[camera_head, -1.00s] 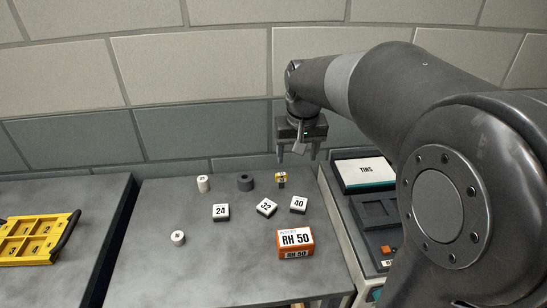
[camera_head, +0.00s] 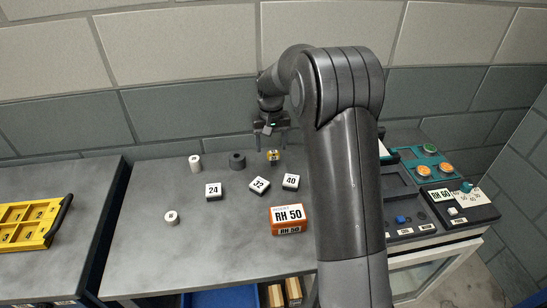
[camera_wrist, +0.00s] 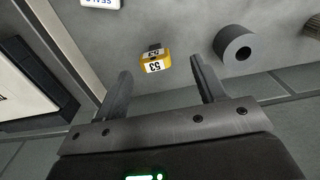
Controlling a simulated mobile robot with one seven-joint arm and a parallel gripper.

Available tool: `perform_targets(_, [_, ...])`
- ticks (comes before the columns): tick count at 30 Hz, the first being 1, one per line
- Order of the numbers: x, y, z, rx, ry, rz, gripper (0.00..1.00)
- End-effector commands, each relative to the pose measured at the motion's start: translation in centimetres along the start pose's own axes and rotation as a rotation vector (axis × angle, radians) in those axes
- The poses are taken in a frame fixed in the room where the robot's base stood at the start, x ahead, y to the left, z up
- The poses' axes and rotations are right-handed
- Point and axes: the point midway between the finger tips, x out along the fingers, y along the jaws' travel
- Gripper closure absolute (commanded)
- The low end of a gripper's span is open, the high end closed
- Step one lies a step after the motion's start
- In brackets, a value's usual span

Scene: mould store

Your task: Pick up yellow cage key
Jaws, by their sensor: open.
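The yellow cage key (camera_head: 273,155) is a small yellow piece with a dark part, near the back edge of the grey table. In the wrist view the yellow key (camera_wrist: 156,64) shows a white label reading 53, upside down, with its dark part behind it. My gripper (camera_head: 271,138) is above the key, pointing down. In the wrist view my gripper (camera_wrist: 162,72) is open, and the key appears between its two fingers, apart from both. Nothing is held.
A dark grey ring (camera_head: 237,161) lies left of the key. White blocks marked 24 (camera_head: 213,191), 32 (camera_head: 260,185) and 40 (camera_head: 291,182) and an orange RH 50 box (camera_head: 287,217) stand in front. A control panel (camera_head: 457,205) is right, a yellow tray (camera_head: 33,222) left.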

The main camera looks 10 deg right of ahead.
Motion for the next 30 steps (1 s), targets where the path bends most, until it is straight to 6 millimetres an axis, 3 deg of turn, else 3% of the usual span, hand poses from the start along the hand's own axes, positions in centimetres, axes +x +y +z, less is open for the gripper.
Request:
perform_targets(10, [2.8, 0.4, -0.1, 0.001, -0.002, 0.000, 0.36])
perform_targets(18, [6.5, 0.8, -0.3, 0.000, -0.001, 0.000, 0.36])
perform_targets(25, [6.8, 0.8, -0.3, 0.000, 0.001, 0.000, 0.36])
perform_targets(30, [6.8, 0.8, -0.3, 0.000, 0.000, 0.000, 0.49])
